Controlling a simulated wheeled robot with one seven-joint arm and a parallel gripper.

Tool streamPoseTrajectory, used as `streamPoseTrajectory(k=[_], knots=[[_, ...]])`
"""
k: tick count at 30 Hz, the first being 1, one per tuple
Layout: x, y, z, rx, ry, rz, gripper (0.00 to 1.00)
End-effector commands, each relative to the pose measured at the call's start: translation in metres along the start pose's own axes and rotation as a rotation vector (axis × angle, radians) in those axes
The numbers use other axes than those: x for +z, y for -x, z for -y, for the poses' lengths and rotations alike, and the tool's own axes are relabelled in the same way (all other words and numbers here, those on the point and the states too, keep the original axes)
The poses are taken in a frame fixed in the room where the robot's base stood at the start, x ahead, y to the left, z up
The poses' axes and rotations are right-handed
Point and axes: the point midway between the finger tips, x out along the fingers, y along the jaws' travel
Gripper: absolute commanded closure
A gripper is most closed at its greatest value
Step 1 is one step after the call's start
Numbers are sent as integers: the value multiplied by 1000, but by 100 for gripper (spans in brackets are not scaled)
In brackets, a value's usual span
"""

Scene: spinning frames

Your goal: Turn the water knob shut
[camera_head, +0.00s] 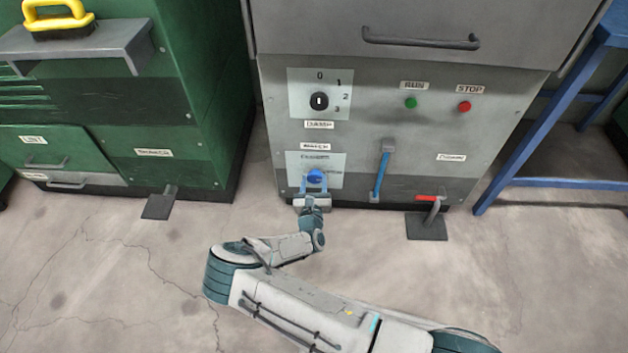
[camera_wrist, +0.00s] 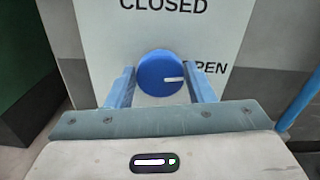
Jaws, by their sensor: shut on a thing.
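The water knob (camera_wrist: 158,74) is a round blue knob with a white pointer mark. In the wrist view its mark points right, towards the word OPEN; the word CLOSED stands above the knob. The knob (camera_head: 314,176) also shows in the head view, low on the left of the grey machine front, under the WATER label. My gripper (camera_wrist: 161,84) has its two blue fingers on the left and right sides of the knob, shut on it. In the head view my gripper (camera_head: 314,185) reaches the panel from below.
Above the knob is a black selector dial (camera_head: 319,101). To the right are a blue lever (camera_head: 382,175), a red-handled pedal (camera_head: 431,200), a green RUN button (camera_head: 411,102) and a red STOP button (camera_head: 464,106). A green cabinet (camera_head: 190,130) stands left, a blue frame (camera_head: 545,120) right.

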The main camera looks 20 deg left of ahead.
Motion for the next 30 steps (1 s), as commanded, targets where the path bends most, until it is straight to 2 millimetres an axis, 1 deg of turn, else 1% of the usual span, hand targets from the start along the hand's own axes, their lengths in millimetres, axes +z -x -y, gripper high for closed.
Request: streamPoseTrajectory(k=[1,8,30], knots=[[3,0,0,0,33,-3,75],[3,0,-1,1,241,-2,75],[-3,0,-4,2,946,-2,75]])
